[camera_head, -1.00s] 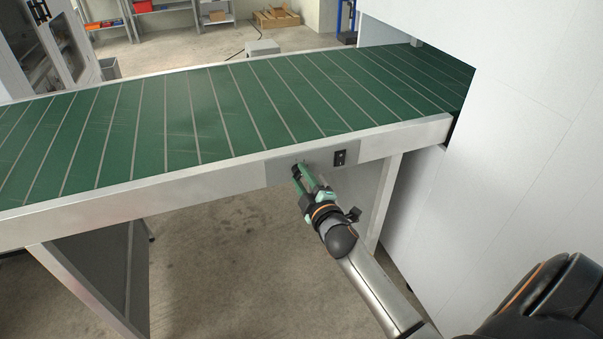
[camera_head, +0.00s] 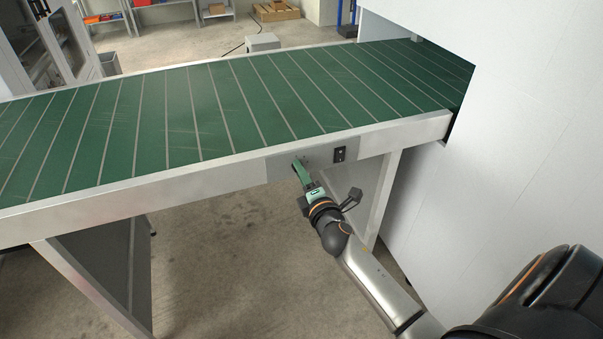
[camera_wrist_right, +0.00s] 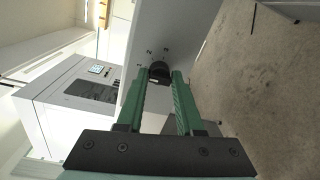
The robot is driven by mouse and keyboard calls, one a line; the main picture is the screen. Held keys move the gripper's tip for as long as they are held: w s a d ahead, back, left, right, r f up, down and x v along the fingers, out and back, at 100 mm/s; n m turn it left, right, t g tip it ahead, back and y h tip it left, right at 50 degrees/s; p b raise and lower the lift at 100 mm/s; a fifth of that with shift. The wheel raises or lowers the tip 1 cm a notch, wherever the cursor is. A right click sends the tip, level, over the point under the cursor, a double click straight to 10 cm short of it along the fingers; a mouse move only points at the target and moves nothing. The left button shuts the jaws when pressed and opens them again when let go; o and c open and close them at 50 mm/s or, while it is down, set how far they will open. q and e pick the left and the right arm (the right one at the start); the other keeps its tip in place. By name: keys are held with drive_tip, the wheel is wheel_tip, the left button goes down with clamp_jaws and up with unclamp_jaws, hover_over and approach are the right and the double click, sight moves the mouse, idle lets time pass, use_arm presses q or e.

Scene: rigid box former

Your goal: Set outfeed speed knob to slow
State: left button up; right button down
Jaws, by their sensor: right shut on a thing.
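The outfeed speed knob (camera_wrist_right: 159,72) is a dark round knob on the grey panel of the conveyor's side rail. In the right wrist view it sits between the tips of my right gripper's green fingers (camera_wrist_right: 160,84), which are shut on it. In the head view my right gripper (camera_head: 299,168) reaches up to the panel (camera_head: 318,156) from below and hides most of the knob. My left gripper is not in view.
A black switch (camera_head: 339,154) sits on the panel just right of my gripper. The green conveyor belt (camera_head: 230,108) runs above the rail into a white machine housing (camera_head: 520,120) at the right. A conveyor leg (camera_head: 385,200) stands right of my arm.

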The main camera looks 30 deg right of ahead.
drive_tip(key=shift+r, duration=0.2)
idle(0.3)
drive_tip(key=c, duration=0.6)
unclamp_jaws()
drive_tip(key=shift+f, duration=0.1)
drive_tip(key=b+v, duration=0.1)
drive_tip(key=v, duration=1.1)
drive_tip(key=shift+s, duration=0.3)
drive_tip(key=shift+a+f, duration=0.1)
